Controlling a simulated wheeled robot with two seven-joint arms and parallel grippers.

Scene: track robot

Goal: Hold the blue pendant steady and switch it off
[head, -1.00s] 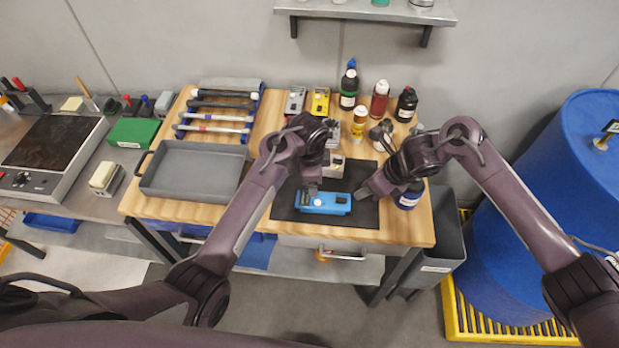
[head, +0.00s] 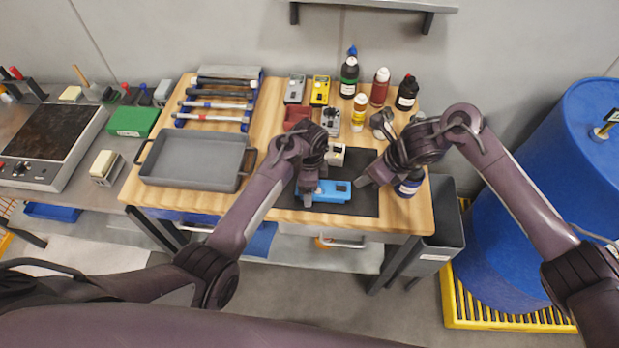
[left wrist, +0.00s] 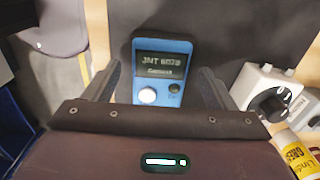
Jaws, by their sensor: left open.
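The blue pendant (head: 336,191) lies flat on the dark mat (head: 365,204) near the table's front edge. In the left wrist view the pendant (left wrist: 165,62) shows a lit text screen, a white round button and a smaller dark button. My left gripper (head: 307,197) is over the pendant's left end. In the left wrist view its two fingers stand apart on either side of the pendant's button end, with gaps beside it. My right gripper (head: 364,181) is just right of the pendant's other end, seemingly clear of it. Its finger gap is too small to judge.
A white device with a black knob (left wrist: 268,92) and a yellow bottle (left wrist: 300,120) stand near my left gripper. Several bottles stand at the back right. A dark-blue jar (head: 408,187) is beside my right gripper. A grey tray (head: 195,180) occupies the left of the table.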

